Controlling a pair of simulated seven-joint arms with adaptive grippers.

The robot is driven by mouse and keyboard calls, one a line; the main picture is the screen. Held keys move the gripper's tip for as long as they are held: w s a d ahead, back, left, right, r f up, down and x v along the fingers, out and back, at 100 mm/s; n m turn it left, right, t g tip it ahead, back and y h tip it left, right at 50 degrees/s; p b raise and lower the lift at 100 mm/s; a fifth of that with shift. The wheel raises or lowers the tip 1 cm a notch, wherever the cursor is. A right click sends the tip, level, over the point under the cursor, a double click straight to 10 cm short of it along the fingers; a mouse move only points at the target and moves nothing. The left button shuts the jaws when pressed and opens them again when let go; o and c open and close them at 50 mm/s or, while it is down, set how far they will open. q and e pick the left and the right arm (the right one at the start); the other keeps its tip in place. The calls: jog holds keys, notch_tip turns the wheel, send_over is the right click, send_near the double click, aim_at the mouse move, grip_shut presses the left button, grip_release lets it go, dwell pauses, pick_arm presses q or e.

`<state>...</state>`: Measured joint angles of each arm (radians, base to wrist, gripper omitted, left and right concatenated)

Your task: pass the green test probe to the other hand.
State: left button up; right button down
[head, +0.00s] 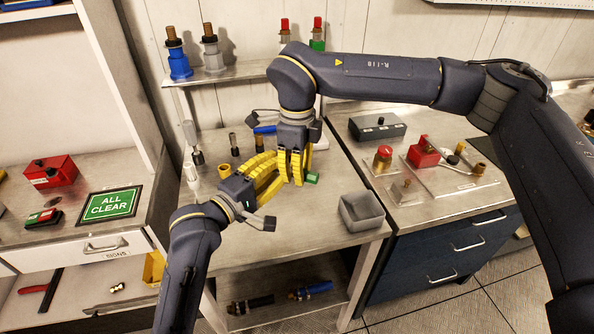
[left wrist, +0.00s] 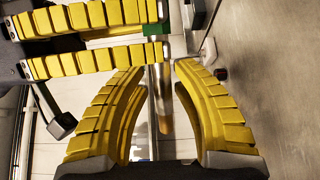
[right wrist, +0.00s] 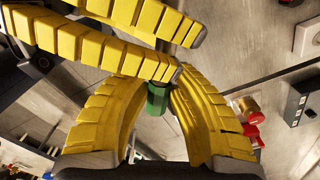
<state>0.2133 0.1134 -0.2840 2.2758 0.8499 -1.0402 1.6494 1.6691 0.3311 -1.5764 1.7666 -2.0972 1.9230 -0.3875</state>
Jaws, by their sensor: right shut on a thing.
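The green test probe has a green part (head: 312,177) showing just right of my right gripper (head: 297,178) in the head view. My right gripper is shut on the probe, and the green part (right wrist: 156,100) sits between its fingers in the right wrist view. My left gripper (head: 275,172) is open, with its fingers reaching in close to the right ones. In the left wrist view the probe's grey shaft and brass-coloured end (left wrist: 166,115) run between the left fingers, with a gap beside them. The fingers hide much of the probe in the head view.
Several dark and light fittings stand at the back left of the bench. A raised shelf (head: 225,75) holds blue, grey, red and green fittings. Red valve parts (head: 423,152) lie on the right counter.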

pick_arm(q)
jog(key=shift+o, duration=1.3)
